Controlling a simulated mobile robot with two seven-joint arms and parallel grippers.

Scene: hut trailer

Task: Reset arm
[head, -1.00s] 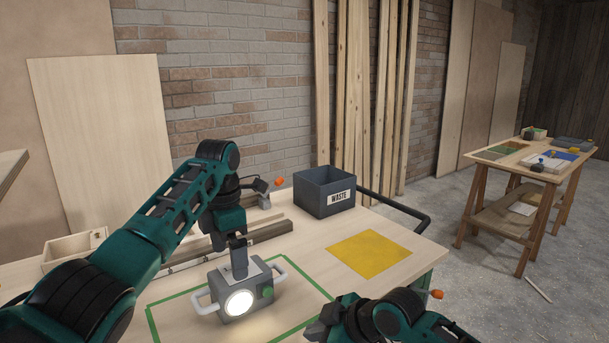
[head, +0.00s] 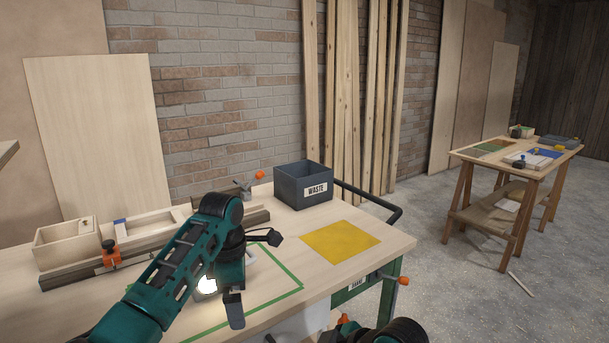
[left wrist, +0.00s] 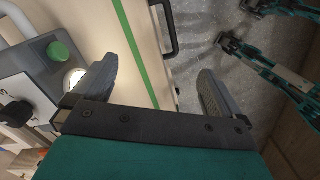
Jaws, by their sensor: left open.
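My left gripper (head: 236,308) is open and empty and hangs in front of the work lamp, near the table's front edge. Its two spread fingers show in the left wrist view (left wrist: 155,92) with nothing between them. The grey lamp with its lit round face (head: 206,286) stands on the table, mostly hidden by my left arm. In the left wrist view the lamp's grey body, green knob (left wrist: 58,51) and a pale handle show left of the fingers, apart from them. My right arm (head: 400,332) shows only at the bottom edge; its jaws cannot be made out.
A dark WASTE bin (head: 303,186) stands at the table's back right. A yellow square (head: 341,241) is bare. A green outline (head: 285,275) surrounds the lamp area. A wooden box (head: 66,244) and a clamped rail lie at the back left. A second table (head: 480,155) stands far right.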

